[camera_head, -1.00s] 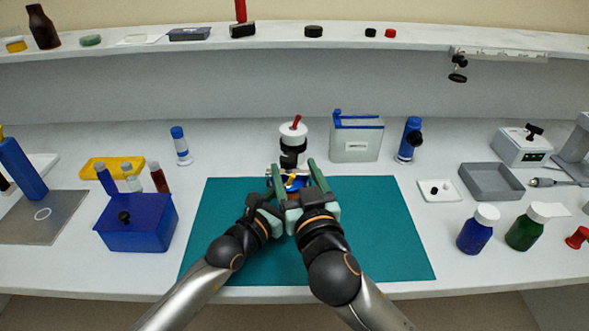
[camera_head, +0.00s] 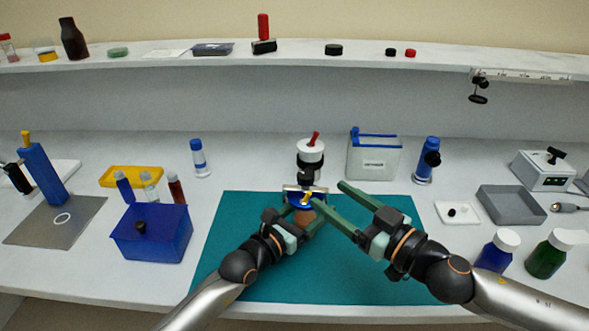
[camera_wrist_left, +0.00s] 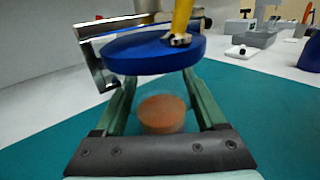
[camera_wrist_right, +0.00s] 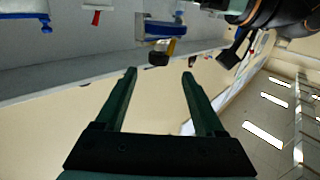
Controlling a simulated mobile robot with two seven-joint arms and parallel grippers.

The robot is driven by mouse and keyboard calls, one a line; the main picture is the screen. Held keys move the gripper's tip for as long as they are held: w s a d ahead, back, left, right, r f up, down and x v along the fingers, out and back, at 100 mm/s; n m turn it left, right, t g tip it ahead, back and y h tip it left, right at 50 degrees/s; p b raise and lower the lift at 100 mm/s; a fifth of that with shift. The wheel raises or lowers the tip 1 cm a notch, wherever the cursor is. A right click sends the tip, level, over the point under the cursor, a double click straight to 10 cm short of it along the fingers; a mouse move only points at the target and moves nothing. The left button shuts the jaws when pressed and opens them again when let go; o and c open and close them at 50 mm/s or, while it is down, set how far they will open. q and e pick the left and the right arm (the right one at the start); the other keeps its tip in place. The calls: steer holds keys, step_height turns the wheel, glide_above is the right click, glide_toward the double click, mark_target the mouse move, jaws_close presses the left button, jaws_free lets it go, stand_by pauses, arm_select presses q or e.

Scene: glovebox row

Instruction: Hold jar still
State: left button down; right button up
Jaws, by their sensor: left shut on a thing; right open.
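The jar shows in the left wrist view as a clear body with orange-brown contents (camera_wrist_left: 163,113) under a wide blue lid (camera_wrist_left: 152,53). A yellow piece (camera_wrist_left: 181,22) stands on the lid, and a shiny metal plate (camera_wrist_left: 92,55) is beside it. My left gripper (camera_wrist_left: 160,95) is shut with its green fingers on either side of the jar. In the head view the jar (camera_head: 303,214) is over the teal mat (camera_head: 270,275), partly hidden by the fingers. My right gripper (camera_head: 328,199) is open and empty to the right of the jar, its fingers spread.
A white-topped black device with a red handle (camera_head: 311,151) stands just behind the jar. A blue box (camera_head: 152,245) is left of the mat; a grey tray (camera_head: 511,205) and blue and green bottles are on the right.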

mark_target(300, 174)
steer(key=x, duration=1.1)
steer(key=shift+w+a+f, duration=0.1)
steer(key=shift+w+a, duration=0.05)
steer(key=shift+w, duration=0.2)
jaws_close()
